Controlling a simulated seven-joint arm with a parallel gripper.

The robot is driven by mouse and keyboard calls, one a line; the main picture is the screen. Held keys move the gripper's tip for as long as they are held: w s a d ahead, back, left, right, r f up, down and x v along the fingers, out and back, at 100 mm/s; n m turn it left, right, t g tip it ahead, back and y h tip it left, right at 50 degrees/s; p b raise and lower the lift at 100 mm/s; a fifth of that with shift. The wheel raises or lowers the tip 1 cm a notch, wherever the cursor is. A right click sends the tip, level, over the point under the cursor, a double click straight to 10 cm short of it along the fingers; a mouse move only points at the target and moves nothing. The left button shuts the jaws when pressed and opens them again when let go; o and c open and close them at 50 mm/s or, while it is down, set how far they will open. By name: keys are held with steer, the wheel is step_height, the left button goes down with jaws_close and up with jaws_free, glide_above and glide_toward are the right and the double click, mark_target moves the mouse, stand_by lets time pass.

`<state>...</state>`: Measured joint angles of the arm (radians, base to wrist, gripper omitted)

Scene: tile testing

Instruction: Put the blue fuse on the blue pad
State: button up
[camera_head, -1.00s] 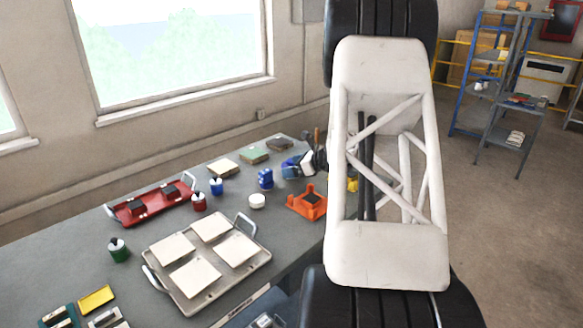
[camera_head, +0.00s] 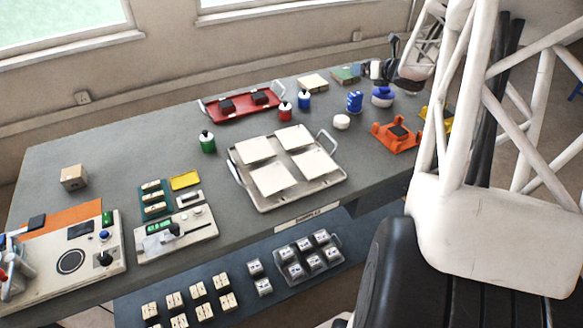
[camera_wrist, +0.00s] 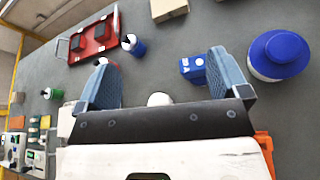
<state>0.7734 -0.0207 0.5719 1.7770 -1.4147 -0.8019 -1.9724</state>
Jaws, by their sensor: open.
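I cannot pick out a blue fuse or a blue pad with certainty. Blue things on the table are a squarish blue block (camera_head: 354,101), a blue bottle with a dark top (camera_head: 304,99) and a round blue jar (camera_head: 382,96). In the wrist view the blue block (camera_wrist: 193,69) is beside the right finger, the blue bottle (camera_wrist: 132,44) is beyond the left finger, and the blue jar (camera_wrist: 280,55) is at the right. My gripper (camera_wrist: 162,72) is open and empty above the table, its two blue-grey fingers wide apart. A white puck (camera_wrist: 160,98) shows between them, partly hidden.
A red tray (camera_head: 232,113) stands at the back, a metal tray with white tiles (camera_head: 335,183) in the middle, and an orange holder (camera_head: 396,135) at the right. Instruments (camera_head: 70,262) fill the left end. Several small blocks sit on the lower shelf (camera_head: 210,265).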

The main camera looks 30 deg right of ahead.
steer(key=s+a+r+m+g+h, duration=0.1)
steer(key=a+r+m+h, duration=0.3)
steer(key=a+r+m, duration=0.65)
steer(key=s+a+r+m+g+h, duration=0.2)
steer(key=s+a+m, duration=0.6)
steer(key=a, duration=0.4)
steer(key=s+a+f+m+g+y, duration=0.2)
steer(key=s+a+m+g, duration=0.2)
steer(key=s+a+m, duration=0.4)
steer(key=s+a+f+m+g+y, duration=0.2)
steer(key=s+a+m, duration=0.6)
steer(key=s+a, duration=0.8)
steer(key=s+g, duration=0.1)
steer(key=s, duration=0.2)
steer(key=shift+s+f+g+y, duration=0.3)
steer(key=shift+s+g, duration=0.05)
steer(key=shift+g, duration=0.05)
